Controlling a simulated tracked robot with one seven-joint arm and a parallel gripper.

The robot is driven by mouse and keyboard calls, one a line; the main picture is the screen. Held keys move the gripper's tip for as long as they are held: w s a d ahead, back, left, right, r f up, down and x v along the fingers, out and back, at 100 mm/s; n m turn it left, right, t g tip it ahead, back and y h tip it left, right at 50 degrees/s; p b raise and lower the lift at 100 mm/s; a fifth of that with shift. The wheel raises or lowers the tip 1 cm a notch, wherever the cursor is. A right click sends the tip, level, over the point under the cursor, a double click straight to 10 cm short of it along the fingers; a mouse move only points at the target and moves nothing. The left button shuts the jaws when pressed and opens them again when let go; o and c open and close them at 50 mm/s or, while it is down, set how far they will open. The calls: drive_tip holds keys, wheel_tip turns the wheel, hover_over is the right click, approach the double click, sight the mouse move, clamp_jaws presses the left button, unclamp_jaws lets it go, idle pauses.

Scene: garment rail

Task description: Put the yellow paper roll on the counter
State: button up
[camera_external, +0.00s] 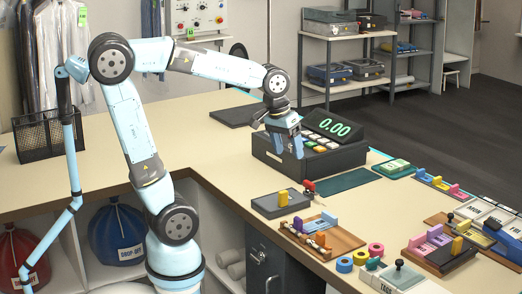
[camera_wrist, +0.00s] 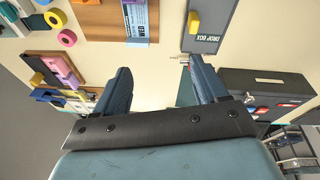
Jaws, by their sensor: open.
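The rolls rest on the counter (camera_external: 215,150). My gripper (camera_external: 290,148) is open above the counter, in front of the cash register. In the wrist view its fingers (camera_wrist: 158,88) are apart with nothing between them. The rolls are well away from it.
The cash register (camera_external: 310,150) stands behind my gripper. A grey drop box (camera_external: 270,207) with a yellow block and a wooden tray (camera_external: 342,241) lie between it and the rolls. More trays and boxes crowd the right. The counter at left is mostly clear.

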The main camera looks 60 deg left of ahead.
drive_tip(key=s+a+m+t, duration=0.2)
drive_tip(key=s+a, duration=0.8)
drive_tip(key=shift+s+a+t+y, duration=0.2)
drive_tip(key=shift+t+y, duration=0.1)
drive_tip(key=shift+t, duration=0.1)
idle(0.6)
